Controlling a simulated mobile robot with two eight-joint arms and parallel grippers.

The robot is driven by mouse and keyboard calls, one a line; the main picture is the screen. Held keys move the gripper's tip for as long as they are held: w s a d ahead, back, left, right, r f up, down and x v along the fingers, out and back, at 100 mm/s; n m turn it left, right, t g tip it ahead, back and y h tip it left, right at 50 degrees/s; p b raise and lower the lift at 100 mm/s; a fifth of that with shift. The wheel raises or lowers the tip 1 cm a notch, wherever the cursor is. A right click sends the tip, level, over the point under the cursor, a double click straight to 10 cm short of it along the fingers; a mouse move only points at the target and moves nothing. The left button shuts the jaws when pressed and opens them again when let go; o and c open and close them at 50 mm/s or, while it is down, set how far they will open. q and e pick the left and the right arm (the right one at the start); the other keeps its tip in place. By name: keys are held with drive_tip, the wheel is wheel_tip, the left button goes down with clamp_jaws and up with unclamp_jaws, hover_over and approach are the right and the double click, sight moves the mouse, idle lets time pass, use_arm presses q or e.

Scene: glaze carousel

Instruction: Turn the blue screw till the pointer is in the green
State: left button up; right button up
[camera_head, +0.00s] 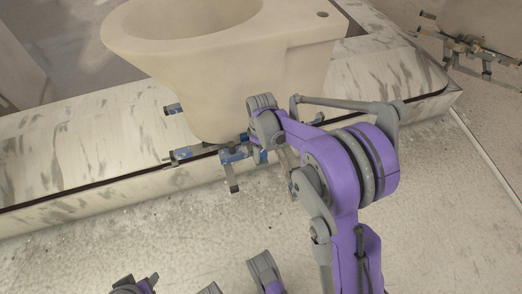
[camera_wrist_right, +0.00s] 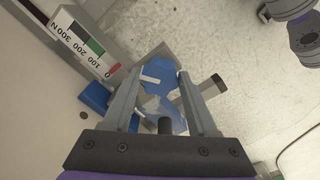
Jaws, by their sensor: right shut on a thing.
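The blue screw (camera_wrist_right: 160,82), with a white mark on its head, sits between the fingers of my right gripper (camera_wrist_right: 161,76) in the wrist view. The fingers are shut on it from both sides. In the head view my right gripper (camera_head: 254,148) is low at the front of the cream bowl-shaped body, and the screw is hard to make out there. A white scale (camera_wrist_right: 88,46) reads 0 to 300 N, with a green band (camera_wrist_right: 95,47) around 100 to 200. A small red mark (camera_wrist_right: 112,69) shows by the 0 end; I cannot tell whether it is the pointer.
The cream toilet-like body (camera_head: 240,75) stands on a streaked pale slab (camera_head: 90,140). Small blue and grey clamp parts (camera_head: 182,155) sit along its lower edge. Another grey fixture (camera_head: 470,50) is at the far right. The speckled floor (camera_head: 130,235) in front is mostly clear.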

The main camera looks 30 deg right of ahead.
drive_tip(key=m, duration=0.4)
drive_tip(key=shift+m, duration=2.1)
drive_tip(key=o, duration=1.4)
wheel_tip(320, 180, up, 11)
drive_tip(key=p, duration=0.3)
drive_tip(key=shift+f, duration=0.1)
